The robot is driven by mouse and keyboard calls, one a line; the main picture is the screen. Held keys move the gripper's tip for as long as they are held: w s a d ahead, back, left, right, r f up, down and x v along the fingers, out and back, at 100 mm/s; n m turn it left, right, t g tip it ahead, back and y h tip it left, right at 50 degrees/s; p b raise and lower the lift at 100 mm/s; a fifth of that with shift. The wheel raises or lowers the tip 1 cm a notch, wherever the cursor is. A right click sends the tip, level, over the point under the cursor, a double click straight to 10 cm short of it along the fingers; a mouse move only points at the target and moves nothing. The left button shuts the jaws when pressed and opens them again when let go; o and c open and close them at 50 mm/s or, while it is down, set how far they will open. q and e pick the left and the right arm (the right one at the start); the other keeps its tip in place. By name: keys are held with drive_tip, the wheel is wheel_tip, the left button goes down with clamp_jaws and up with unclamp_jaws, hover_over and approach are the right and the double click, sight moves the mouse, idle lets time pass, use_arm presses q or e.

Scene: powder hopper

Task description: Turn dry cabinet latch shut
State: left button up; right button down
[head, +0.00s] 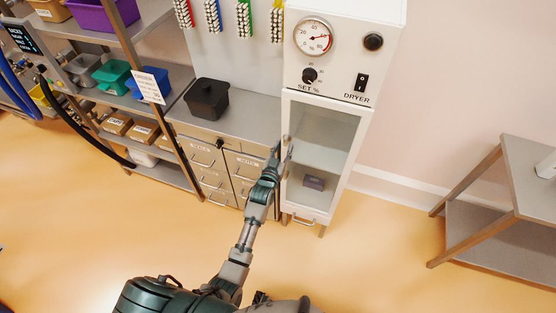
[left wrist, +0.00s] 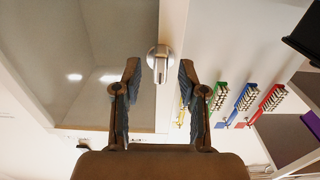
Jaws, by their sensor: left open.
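The dry cabinet is a tall white unit marked DRYER (head: 330,50) with a glass door (head: 322,125); the door looks closed. The latch (left wrist: 160,62) is a metal lever on a round base at the door's edge in the left wrist view, its lever pointing down in that picture. My left gripper (head: 276,156) is at the door's left edge in the head view. In the left wrist view the left gripper (left wrist: 159,85) is open, its fingers on either side of the lever with gaps showing. In the head view the latch is not clear behind the gripper. My right gripper is not in view.
A small dark box (head: 314,183) is inside the cabinet. A grey table (head: 530,175) stands at right, with clear floor between.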

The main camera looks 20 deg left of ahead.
use_arm(q)
drive_tip(key=s, duration=0.9)
drive_tip(key=shift+s+a, duration=0.15)
drive_tip(key=shift+s, duration=0.05)
drive_tip(key=shift+f, duration=0.15)
drive_tip(key=s+d+f+g, duration=0.1)
drive_tip(key=s+f+g, duration=0.25)
drive_tip(key=f, duration=0.75)
drive_tip(key=s+f+m+g, duration=0.15)
drive_tip(key=s+f, duration=0.35)
drive_tip(key=f, duration=0.7)
drive_tip(key=s+d+f+g, duration=0.1)
drive_tip(key=s+f+g, duration=0.3)
drive_tip(key=f, duration=0.7)
drive_tip(key=s+a+f+g, duration=0.2)
drive_tip(key=s+f+g, duration=0.1)
drive_tip(key=s+f, duration=1.25)
drive_tip(key=s+a+f+g, duration=0.2)
drive_tip(key=s+f, duration=0.1)
drive_tip(key=s, duration=0.8)
drive_tip(key=s+a+f+g, duration=0.2)
drive_tip(key=s+a+g, duration=0.1)
drive_tip(key=s, duration=0.9)
drive_tip(key=shift+a+f+y, duration=0.2)
drive_tip(key=shift+f+y, duration=0.1)
drive_tip(key=shift+f, duration=0.1)
drive_tip(key=shift+s+m, duration=0.1)
drive_tip(key=shift+m, duration=0.15)
